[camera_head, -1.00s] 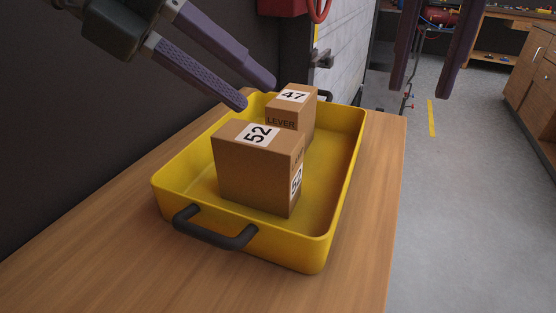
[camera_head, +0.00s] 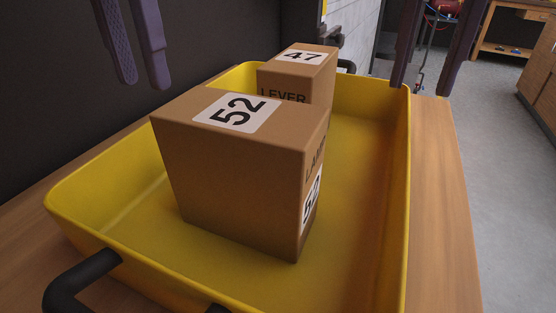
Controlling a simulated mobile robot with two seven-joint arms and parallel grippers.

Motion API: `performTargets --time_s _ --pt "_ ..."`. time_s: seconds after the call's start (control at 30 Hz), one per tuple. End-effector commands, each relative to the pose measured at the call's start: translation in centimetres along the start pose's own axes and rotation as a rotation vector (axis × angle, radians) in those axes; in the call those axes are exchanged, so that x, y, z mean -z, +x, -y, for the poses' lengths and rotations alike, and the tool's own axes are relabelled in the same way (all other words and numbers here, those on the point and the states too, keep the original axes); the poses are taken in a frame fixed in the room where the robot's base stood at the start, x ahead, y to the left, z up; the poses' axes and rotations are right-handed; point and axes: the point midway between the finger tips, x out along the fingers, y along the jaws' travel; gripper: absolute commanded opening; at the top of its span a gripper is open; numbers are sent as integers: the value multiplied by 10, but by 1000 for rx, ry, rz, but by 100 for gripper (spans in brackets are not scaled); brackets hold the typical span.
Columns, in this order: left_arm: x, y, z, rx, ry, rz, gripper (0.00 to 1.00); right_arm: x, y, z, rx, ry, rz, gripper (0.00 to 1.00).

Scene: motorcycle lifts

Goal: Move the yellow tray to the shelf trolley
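The yellow tray (camera_head: 389,240) sits on a wooden table top and fills much of the view. It holds two brown boxes: box 52 (camera_head: 235,175) in front and box 47 (camera_head: 300,72) behind it. A dark handle (camera_head: 82,280) shows at the tray's near side, partly cut off by the frame edge; part of the far handle (camera_head: 346,66) shows behind box 47. My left gripper (camera_head: 144,84) hangs above the tray's left side, fingers apart and empty. My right gripper (camera_head: 421,88) hangs near the tray's far right corner, fingers apart and empty. The shelf trolley cannot be made out.
The wooden table (camera_head: 440,200) shows as a strip right of the tray. A dark wall stands close on the left. Grey floor (camera_head: 505,160) is open on the right, with a wooden workbench (camera_head: 540,75) at the far right.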

Motion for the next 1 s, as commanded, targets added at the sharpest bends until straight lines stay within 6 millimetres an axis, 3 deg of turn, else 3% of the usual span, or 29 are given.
performTargets --time_s 0.5,0.7,1.0 --pt "1 79 0 2 -1 -4 40 0 79 1 2 3 -2 40" --pt "0 94 0 1 1 -1 40 0 94 1 1 2 -1 40" --pt "0 96 0 1 1 0 40 0 96 1 0 1 0 40"
